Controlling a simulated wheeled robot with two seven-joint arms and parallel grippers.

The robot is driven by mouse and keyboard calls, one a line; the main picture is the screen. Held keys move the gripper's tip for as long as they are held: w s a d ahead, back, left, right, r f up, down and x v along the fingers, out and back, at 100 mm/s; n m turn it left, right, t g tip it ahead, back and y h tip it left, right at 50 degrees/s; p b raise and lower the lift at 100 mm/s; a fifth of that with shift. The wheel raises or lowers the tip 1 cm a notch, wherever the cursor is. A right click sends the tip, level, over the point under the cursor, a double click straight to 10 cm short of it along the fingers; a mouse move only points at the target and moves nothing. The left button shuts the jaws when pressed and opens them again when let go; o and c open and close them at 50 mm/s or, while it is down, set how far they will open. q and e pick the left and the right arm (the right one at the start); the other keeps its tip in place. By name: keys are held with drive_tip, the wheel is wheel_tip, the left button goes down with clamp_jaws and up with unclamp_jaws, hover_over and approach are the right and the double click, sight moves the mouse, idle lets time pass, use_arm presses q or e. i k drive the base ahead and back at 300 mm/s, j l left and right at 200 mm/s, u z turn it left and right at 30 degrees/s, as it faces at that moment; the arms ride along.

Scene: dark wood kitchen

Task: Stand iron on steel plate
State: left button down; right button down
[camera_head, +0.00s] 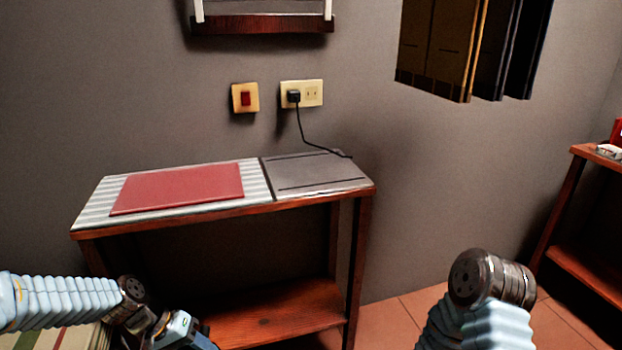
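The grey steel plate (300,180) lies flat on the right end of the ironing table's top, and its visible surface is bare. I see no iron that I can make out in this view. A black cord runs from the wall socket (314,93) down to the back right of the plate. My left arm comes in at the lower left; its blue and dark end (178,330) is cut off by the bottom edge, and its fingers cannot be made out. My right arm shows only a joint at the lower right; its gripper is out of view.
A red mat (180,188) lies on the table's striped left part (95,210). The table has a low wooden shelf (285,312). A red switch (245,98) is on the wall. Dark panels (440,50) hang at the upper right. Another wooden stand (590,152) is at far right, with open floor between.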

sight(316, 173)
drive_tip(key=i+l+u, duration=0.2)
drive_tip(key=l, duration=0.25)
drive_tip(key=i+l+u, duration=0.2)
drive_tip(key=l, duration=0.25)
drive_tip(key=l+u, duration=0.15)
drive_tip(key=l, duration=0.3)
drive_tip(key=l+u, duration=0.2)
drive_tip(key=l, duration=0.3)
